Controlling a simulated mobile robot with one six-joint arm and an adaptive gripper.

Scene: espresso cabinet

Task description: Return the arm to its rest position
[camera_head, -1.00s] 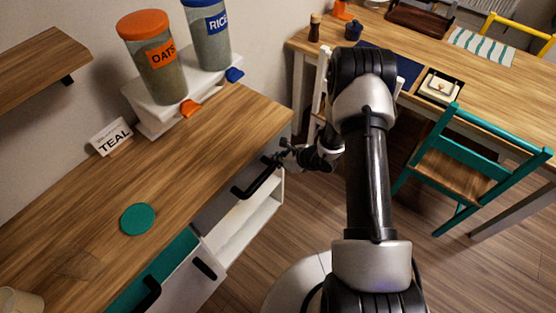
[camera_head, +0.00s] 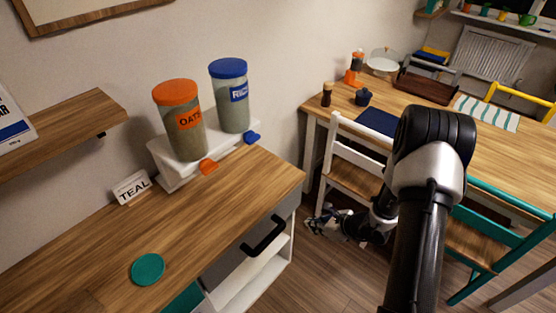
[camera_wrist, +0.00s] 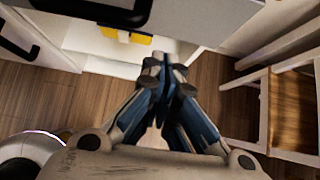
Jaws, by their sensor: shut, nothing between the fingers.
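My gripper (camera_wrist: 165,75) is shut and empty in the wrist view, its fingertips together above the wooden floor and close to the cabinet front. In the head view my gripper (camera_head: 318,226) hangs low to the right of the cabinet, in front of the white chair. It stands apart from the black drawer handle (camera_head: 264,236). My arm reaches up the right side of the head view, with its elbow high in front of the dining table.
The wooden-topped cabinet (camera_head: 215,220) holds the oats jar (camera_head: 183,135), the rice jar (camera_head: 232,105), a TEAL sign (camera_head: 132,188) and a teal disc (camera_head: 148,269). The white chair (camera_head: 352,178), teal chair (camera_head: 485,240) and dining table (camera_head: 395,103) stand right. Floor between is clear.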

